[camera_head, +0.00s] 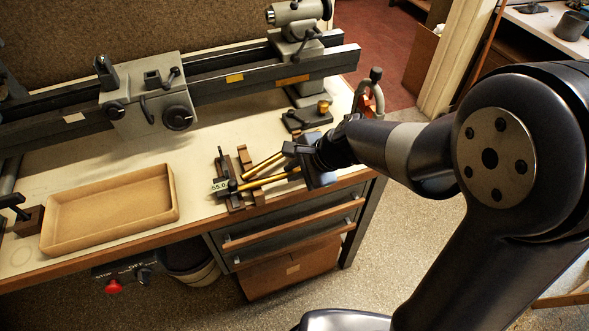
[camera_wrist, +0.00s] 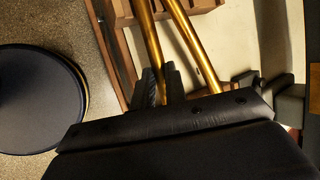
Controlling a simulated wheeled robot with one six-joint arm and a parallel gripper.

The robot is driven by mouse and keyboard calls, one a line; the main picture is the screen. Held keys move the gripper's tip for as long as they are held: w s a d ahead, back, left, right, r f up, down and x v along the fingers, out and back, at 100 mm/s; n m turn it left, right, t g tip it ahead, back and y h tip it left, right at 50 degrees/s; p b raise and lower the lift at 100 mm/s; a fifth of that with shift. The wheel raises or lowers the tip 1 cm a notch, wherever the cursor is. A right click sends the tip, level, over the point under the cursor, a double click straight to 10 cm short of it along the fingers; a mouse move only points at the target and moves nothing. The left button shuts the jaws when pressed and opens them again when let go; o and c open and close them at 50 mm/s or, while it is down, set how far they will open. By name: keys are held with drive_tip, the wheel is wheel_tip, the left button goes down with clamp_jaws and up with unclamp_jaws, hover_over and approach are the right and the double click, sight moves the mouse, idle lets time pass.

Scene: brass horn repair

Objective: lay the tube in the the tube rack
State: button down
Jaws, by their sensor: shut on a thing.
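The tube rack (camera_head: 246,159), brown with upright notched ends, stands near the bench's front right edge; part of it shows at the top of the wrist view (camera_wrist: 118,60). My gripper (camera_head: 298,160) is at the rack's right side. In the wrist view its fingers (camera_wrist: 161,88) are shut on a brass tube (camera_wrist: 149,38), which points away toward the rack; this looks like the front tube (camera_head: 272,180) in the head view. A second brass tube (camera_wrist: 194,45) runs beside it, outside the fingers. Whether the held tube touches the rack, I cannot tell.
A gauge reading 55.0 (camera_head: 219,186) is at the rack's left end. An empty tan tray (camera_head: 110,208) lies left on the bench. A grey lathe (camera_head: 150,95) runs along the back. A dark-based piece with a brass knob (camera_head: 308,118) stands behind my gripper.

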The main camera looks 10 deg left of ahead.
drive_tip(key=shift+f, duration=0.3)
drive_tip(key=c, duration=1.4)
unclamp_jaws()
drive_tip(key=shift+o, duration=0.2)
drive_tip(key=v, duration=1.1)
drive_tip(key=shift+p, duration=0.45)
drive_tip(key=shift+a+f, duration=0.1)
drive_tip(key=shift+f, duration=0.05)
